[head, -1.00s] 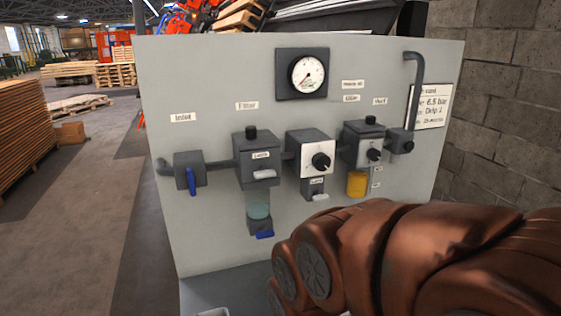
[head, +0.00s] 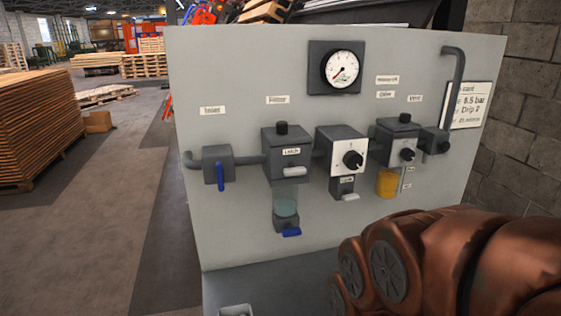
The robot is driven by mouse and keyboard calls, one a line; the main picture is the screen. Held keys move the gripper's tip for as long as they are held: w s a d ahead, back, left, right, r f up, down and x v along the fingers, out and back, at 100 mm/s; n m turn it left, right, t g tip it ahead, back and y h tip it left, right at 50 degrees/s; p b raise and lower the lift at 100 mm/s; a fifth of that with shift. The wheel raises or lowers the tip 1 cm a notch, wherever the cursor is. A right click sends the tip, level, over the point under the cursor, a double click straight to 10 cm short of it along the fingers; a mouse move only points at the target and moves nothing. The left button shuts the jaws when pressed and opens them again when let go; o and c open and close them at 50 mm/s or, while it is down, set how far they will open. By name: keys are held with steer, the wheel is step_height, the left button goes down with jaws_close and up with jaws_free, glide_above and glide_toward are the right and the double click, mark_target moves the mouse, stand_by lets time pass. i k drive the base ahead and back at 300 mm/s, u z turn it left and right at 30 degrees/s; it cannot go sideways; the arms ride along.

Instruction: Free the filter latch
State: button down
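The filter unit (head: 288,150) is a dark grey box with a black knob on top, mounted on the grey panel (head: 240,75) under a small label. Its latch (head: 294,172) is a light grey tab low on the box's front, beneath a small white label. A clear bowl (head: 285,205) hangs below the box, with a blue drain lever (head: 291,232) under it. My copper-coloured arm fills the lower right and stands in front of the panel's lower right part. My gripper is not in the picture.
An inlet valve with a blue handle (head: 220,177) is left of the filter. A regulator (head: 341,150), a lubricator with a yellow bowl (head: 387,184) and a gauge (head: 343,69) are to the right. Floor on the left is open before stacked timber (head: 40,125).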

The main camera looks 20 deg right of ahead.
mark_target(292, 169)
steer(key=z, duration=1.15)
steer(key=k, duration=1.2)
steer(key=u, duration=1.3)
steer(key=i, duration=0.5)
